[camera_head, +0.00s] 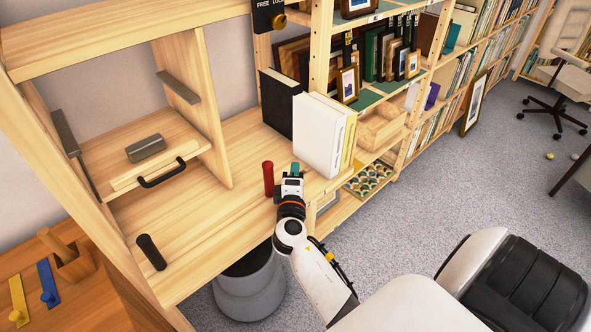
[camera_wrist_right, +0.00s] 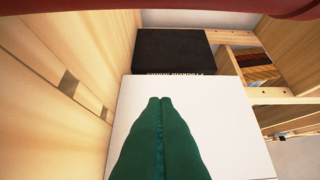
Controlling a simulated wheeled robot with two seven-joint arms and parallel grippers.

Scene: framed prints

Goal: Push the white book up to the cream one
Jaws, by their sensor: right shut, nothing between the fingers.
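The white book (camera_head: 316,136) stands upright on the wooden desk, with its broad cover facing left. The cream book (camera_head: 348,143) stands right behind it on the right; I see no clear gap between them. My right gripper (camera_head: 295,169) is shut and empty, low at the near left side of the white book. In the right wrist view its green fingers (camera_wrist_right: 159,100) point at the white cover (camera_wrist_right: 220,120), which fills the middle; whether they touch it I cannot tell. The cream book does not show there. My left gripper is not in view.
A black book (camera_head: 279,104) stands behind the white one and shows in the wrist view (camera_wrist_right: 172,50). A dark cylinder (camera_head: 151,252) is farther left. The desktop (camera_head: 210,225) between is clear.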

